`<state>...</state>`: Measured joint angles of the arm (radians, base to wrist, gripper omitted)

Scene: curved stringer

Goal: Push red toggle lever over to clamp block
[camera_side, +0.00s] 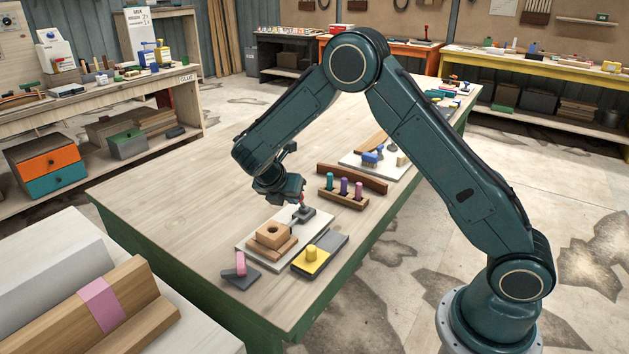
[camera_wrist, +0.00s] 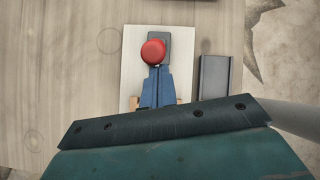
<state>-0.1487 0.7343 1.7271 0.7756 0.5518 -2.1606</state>
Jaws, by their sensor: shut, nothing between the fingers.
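The red toggle lever shows as a round red knob (camera_wrist: 153,51) in the wrist view, above a dark grey clamp base (camera_wrist: 183,45). In the side view the clamp base (camera_side: 306,214) sits at the far end of a pale board (camera_side: 254,251), and a little of the red lever shows beside my gripper. A wooden block (camera_side: 273,234) with a round hole rests at the near end of the board. My gripper (camera_wrist: 157,72) is shut and empty, its fingertips right by the knob; I cannot tell whether they touch. In the wrist view my gripper hides most of the block.
A yellow-and-grey fixture (camera_side: 316,258) and a small grey piece with a pink lever (camera_side: 241,268) stand near the board. A wooden rack with coloured pegs (camera_side: 343,191) lies behind. A dark channel (camera_wrist: 214,78) is right of the board. The table's left side (camera_side: 185,185) is clear.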

